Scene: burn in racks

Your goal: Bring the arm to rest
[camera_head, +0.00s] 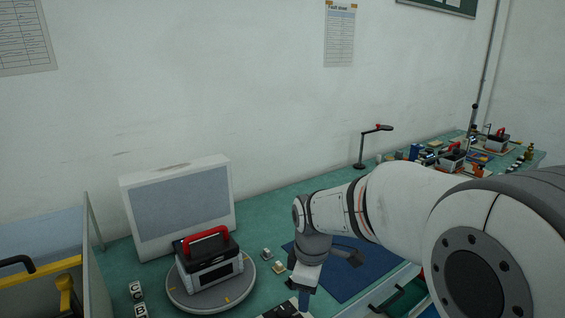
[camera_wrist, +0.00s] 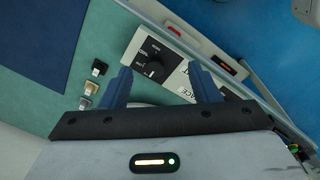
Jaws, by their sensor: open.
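My arm stretches in from the right in the head view. My gripper (camera_wrist: 160,88) is open, with its two blue fingers apart and nothing between them. In the head view the gripper (camera_head: 303,298) points down near the table's front edge. In the wrist view a white control panel (camera_wrist: 183,85) with a black knob (camera_wrist: 153,68) lies beyond and between the fingertips. Whether the fingers touch the panel I cannot tell.
A black-and-grey case with a red handle (camera_head: 209,262) stands on a round turntable (camera_head: 225,306), left of the gripper. A white-framed screen (camera_head: 180,205) stands behind it. Small blocks (camera_head: 279,267) and a blue mat (camera_head: 345,285) lie nearby. A lamp (camera_head: 361,150) stands farther back.

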